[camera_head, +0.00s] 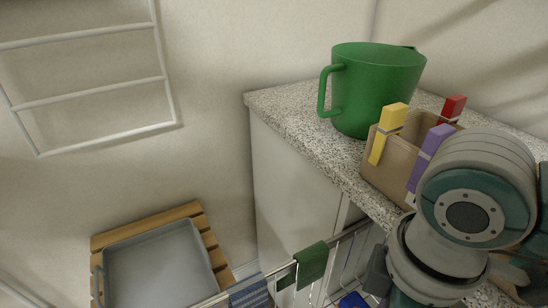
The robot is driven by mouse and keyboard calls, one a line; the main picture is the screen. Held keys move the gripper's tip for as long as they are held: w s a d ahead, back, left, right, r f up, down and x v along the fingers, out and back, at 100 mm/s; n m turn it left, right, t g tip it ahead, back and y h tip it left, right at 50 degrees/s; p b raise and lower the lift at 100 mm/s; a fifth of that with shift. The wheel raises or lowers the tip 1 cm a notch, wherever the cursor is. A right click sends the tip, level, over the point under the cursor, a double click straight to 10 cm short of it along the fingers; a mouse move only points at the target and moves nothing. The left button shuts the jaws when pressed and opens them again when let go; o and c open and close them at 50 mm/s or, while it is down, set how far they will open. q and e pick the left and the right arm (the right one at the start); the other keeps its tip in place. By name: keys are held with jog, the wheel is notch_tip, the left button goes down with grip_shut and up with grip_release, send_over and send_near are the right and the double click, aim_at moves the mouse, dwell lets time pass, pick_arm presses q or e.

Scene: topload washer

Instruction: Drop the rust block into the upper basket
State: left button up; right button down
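I see no rust block in this view, and no basket that I can pick out as the upper one. My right arm comes in at the lower right, over the speckled counter (295,108). Its wrist hides most of the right gripper; a dark grey part at its left side may belong to that gripper. I cannot tell whether it is open or shut, or whether it holds anything. My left gripper is not in view.
A green jug (375,90) and a tan box (392,160) with yellow, purple and red clothes pegs stand on the counter. A rack rail (333,241) carries a green cloth (311,265) and a blue cloth (250,294). A grey tray (160,270) lies on wooden slats (186,211). White bars (85,92) are on the wall.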

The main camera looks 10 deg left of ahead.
jog(key=shift+f, duration=0.1)
jog(key=shift+c, duration=1.3)
grip_release()
notch_tip(320, 180, up, 10)
jog(key=p, duration=0.3)
